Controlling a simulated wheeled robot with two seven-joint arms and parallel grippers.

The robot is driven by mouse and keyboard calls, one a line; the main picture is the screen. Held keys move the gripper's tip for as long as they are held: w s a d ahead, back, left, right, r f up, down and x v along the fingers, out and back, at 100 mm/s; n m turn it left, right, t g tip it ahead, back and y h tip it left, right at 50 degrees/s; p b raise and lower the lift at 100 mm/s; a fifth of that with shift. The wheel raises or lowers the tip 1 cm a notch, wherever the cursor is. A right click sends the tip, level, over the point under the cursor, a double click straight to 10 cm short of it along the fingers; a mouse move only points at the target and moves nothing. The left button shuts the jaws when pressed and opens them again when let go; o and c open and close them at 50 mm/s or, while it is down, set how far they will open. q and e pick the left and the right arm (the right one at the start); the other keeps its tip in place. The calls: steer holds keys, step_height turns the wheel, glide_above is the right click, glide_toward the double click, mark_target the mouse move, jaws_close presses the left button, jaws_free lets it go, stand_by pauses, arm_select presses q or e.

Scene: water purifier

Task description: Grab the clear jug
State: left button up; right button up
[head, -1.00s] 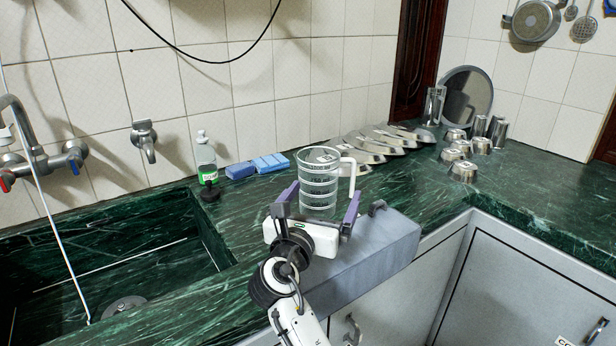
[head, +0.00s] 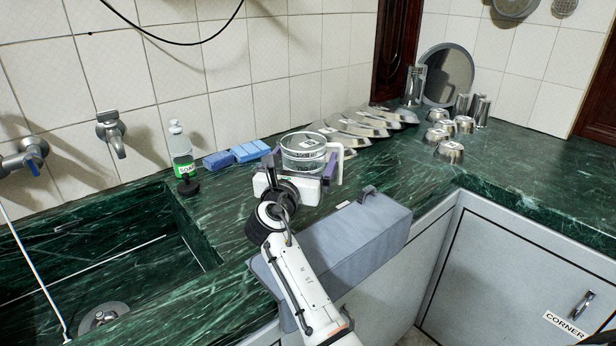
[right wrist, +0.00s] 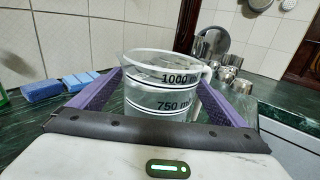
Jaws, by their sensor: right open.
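The clear jug (head: 303,152) stands upright on the green counter, with dark measuring marks and a pale handle on its right. My right gripper (head: 304,172) is around its near side, one purple finger to each side. In the right wrist view, the jug (right wrist: 165,90) is between the two purple fingers of my open right gripper (right wrist: 158,92). The marks 1000 and 750 ml face the camera. The jug's lower part is hidden by the gripper. I cannot tell whether either finger touches the jug. My left gripper is not in view.
A grey box (head: 355,240) is at the counter's front edge, beside my right arm. Blue sponges (head: 245,151) and a soap bottle (head: 181,155) stand left of the jug. Metal bowls (head: 345,132) lie behind it.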

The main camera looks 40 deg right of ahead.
steer(key=shift+w+d, duration=0.35)
steer(key=shift+r, duration=0.1)
steer(key=c, duration=1.3)
